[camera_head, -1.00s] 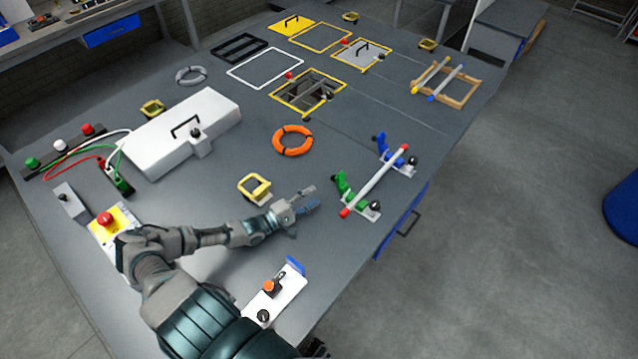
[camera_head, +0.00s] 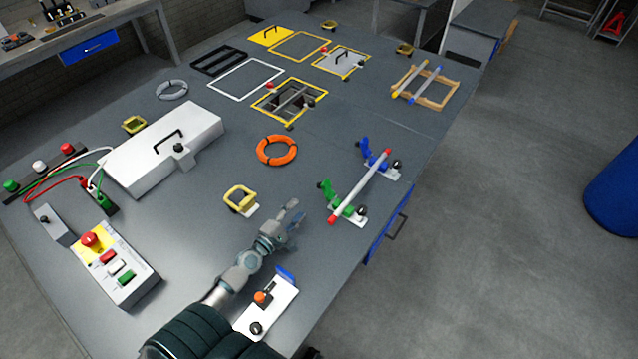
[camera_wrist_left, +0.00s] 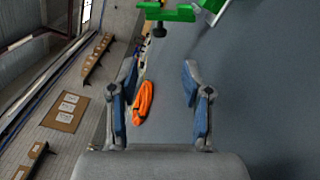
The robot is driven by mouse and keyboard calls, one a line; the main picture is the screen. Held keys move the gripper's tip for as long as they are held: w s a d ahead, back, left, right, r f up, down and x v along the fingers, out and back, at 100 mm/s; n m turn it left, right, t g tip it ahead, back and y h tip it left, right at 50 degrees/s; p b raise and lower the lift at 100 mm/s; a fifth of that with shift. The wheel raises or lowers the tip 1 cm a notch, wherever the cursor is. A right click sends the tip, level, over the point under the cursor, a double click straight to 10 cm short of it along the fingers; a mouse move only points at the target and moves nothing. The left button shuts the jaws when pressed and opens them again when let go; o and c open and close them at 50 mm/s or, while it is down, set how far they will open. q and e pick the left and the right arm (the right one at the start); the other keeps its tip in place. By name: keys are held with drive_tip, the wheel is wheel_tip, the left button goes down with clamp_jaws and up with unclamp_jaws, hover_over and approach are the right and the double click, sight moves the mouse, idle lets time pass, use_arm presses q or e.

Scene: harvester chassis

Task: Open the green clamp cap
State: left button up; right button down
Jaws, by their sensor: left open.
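The green clamp (camera_head: 328,193) stands on a white base near the table's right edge, with its green part raised on the left side. A white rod with red ends (camera_head: 362,185) lies across it and the blue clamp (camera_head: 364,150) behind. My left gripper (camera_head: 296,212) is open and empty, left of the green clamp and apart from it. In the left wrist view the open fingers (camera_wrist_left: 159,68) point towards the green clamp (camera_wrist_left: 182,12), which is partly cut off at the top edge. My right gripper is not in view.
A yellow-handled part (camera_head: 240,197) and an orange ring (camera_head: 276,138) lie left of the clamps. A white plate with an orange knob (camera_head: 264,308) is near my forearm. A button box (camera_head: 115,262) is at left. Bare tabletop lies between my gripper and the clamp.

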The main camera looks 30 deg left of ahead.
sight(320, 185)
use_arm(q)
drive_tip(key=w, duration=0.4)
drive_tip(key=w+d, duration=0.1)
drive_tip(key=w, duration=0.3)
drive_tip(key=w+p, duration=0.1)
drive_tip(key=w, duration=0.4)
drive_tip(key=shift+d, duration=0.15)
drive_tip(key=shift+c, duration=0.3)
clamp_jaws()
